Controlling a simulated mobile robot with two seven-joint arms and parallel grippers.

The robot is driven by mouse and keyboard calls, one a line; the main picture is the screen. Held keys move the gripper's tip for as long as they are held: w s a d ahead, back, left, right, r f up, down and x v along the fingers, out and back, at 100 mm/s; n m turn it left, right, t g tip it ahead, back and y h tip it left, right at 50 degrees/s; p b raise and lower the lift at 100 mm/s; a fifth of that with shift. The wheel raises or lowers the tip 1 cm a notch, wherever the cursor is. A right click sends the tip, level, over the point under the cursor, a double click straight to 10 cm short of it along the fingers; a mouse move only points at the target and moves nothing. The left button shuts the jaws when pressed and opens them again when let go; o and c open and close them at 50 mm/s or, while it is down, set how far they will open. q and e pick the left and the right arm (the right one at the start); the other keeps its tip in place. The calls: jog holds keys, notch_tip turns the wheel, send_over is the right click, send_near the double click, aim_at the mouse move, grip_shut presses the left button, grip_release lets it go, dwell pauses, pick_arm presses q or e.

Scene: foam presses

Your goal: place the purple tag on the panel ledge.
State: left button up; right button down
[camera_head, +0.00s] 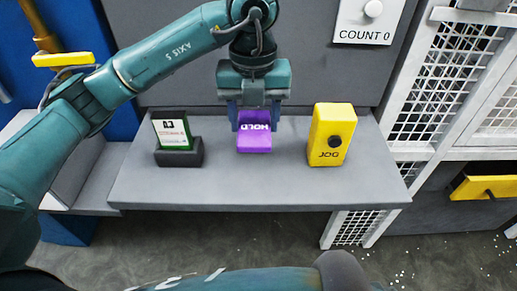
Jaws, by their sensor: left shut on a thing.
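The purple tag (254,142) has white lettering that reads HOLD upside down. It is at the middle of the grey panel ledge (250,190), between a card holder and a yellow box. My left gripper (254,122) points down from above and is shut on the tag, one finger on each side. The tag looks upright or slightly tilted; I cannot tell whether its lower edge touches the ledge. Another teal arm part of mine crosses the bottom of the view, but my right gripper is not visible.
A black holder (180,153) with a green-edged card (172,130) stands left of the tag. A yellow JOG box (331,135) with a black knob stands to the right. The ledge's front strip is clear. A COUNT 0 plate (364,20) hangs above, and white mesh doors (425,105) stand at right.

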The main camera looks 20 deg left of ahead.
aim_at(255, 161)
pick_arm(q)
notch_tip(255, 161, down, 8)
jog(key=shift+s+r, duration=0.1)
dwell(0.4)
jog(key=shift+f, duration=0.3)
jog(key=o, duration=1)
jog(key=shift+c, duration=0.2)
jog(key=shift+r+p, duration=0.3)
notch_tip(255, 161, up, 12)
jog(key=shift+f, duration=0.15)
